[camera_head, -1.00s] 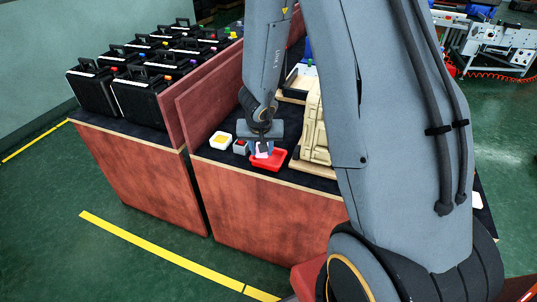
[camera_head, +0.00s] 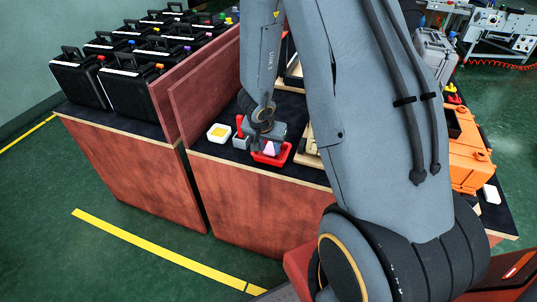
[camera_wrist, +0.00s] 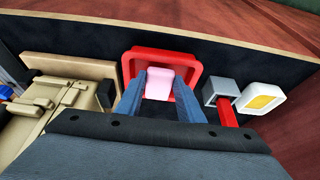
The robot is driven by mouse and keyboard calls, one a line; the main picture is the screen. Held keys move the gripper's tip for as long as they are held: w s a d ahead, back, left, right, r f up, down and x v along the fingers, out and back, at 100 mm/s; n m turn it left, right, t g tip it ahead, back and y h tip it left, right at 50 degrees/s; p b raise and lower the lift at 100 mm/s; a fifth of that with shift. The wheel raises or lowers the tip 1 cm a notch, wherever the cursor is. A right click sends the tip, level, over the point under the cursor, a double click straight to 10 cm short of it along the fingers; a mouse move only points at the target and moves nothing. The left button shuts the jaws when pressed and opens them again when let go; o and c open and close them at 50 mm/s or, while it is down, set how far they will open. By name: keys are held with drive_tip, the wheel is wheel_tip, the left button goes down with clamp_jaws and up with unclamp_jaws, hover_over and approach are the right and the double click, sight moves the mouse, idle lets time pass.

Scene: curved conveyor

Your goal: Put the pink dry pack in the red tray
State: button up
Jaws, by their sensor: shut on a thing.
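The pink dry pack (camera_wrist: 158,83) is between the two fingertips of my gripper (camera_wrist: 160,92) in the wrist view. The fingers touch it on both sides, so my gripper is shut on it. The pack shows over the red tray (camera_wrist: 192,66), inside the outline of its rim. I cannot tell whether the pack touches the tray's floor. In the head view my gripper (camera_head: 267,148) points down at the red tray (camera_head: 284,157), with the pink pack (camera_head: 269,149) partly hidden by the fingers.
A grey box with a red part (camera_wrist: 222,92) and a white tray with a yellow inside (camera_wrist: 262,98) stand beside the red tray. A beige moulded piece (camera_wrist: 75,95) lies on its other side. Black cases (camera_head: 130,92) stand behind a wooden partition. The table's front edge is close.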

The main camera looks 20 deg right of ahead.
drive_tip(key=shift+f+b, duration=0.35)
drive_tip(key=shift+f, duration=0.85)
drive_tip(key=shift+f, duration=0.2)
drive_tip(key=o, duration=1)
drive_tip(key=shift+r, duration=0.1)
